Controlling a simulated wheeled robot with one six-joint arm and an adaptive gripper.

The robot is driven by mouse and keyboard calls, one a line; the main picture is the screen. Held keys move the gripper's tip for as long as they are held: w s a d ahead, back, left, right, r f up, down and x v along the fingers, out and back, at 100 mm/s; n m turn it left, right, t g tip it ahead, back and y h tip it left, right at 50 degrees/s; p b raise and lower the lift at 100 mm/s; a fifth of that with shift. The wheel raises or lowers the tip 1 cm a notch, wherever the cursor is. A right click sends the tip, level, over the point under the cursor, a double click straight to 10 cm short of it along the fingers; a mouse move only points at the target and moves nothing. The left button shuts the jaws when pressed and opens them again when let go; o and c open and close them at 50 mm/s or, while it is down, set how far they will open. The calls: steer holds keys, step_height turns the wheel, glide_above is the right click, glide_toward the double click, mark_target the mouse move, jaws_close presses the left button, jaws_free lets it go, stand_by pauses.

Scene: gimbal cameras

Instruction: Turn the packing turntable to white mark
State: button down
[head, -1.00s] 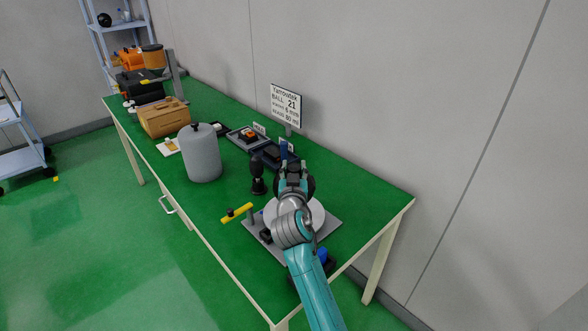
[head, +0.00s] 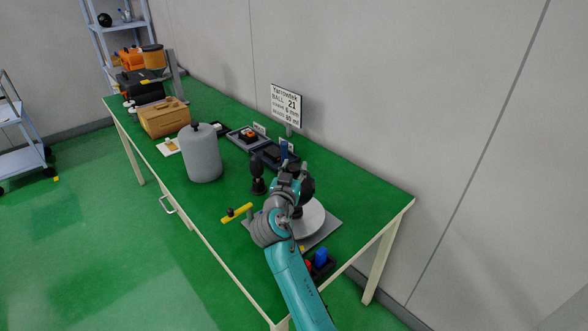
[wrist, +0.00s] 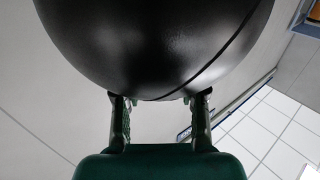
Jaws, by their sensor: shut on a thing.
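The packing turntable is a pale round disc (head: 314,220) on a grey square base (head: 332,228) near the right end of the green table. My arm hides its left part. My gripper (head: 293,173) is above the disc's far side. It is shut on a large black ball, seen dark beside the gripper in the head view (head: 308,188). In the wrist view the ball (wrist: 155,45) fills the top, with the two fingertips (wrist: 160,100) at its lower edge. The exact contact is hidden. I cannot make out a white mark.
A black stand (head: 258,178), a grey canister (head: 200,155), a sign (head: 286,104) and dark trays (head: 275,156) stand nearby. A bin with a blue piece (head: 321,255) is in front. The table's front left is clear.

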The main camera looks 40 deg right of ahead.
steer(key=c, duration=0.6)
jaws_free()
steer(key=shift+f, duration=0.25)
steer(key=shift+c, duration=0.2)
steer(key=shift+r, duration=0.1)
steer(key=v, duration=1.2)
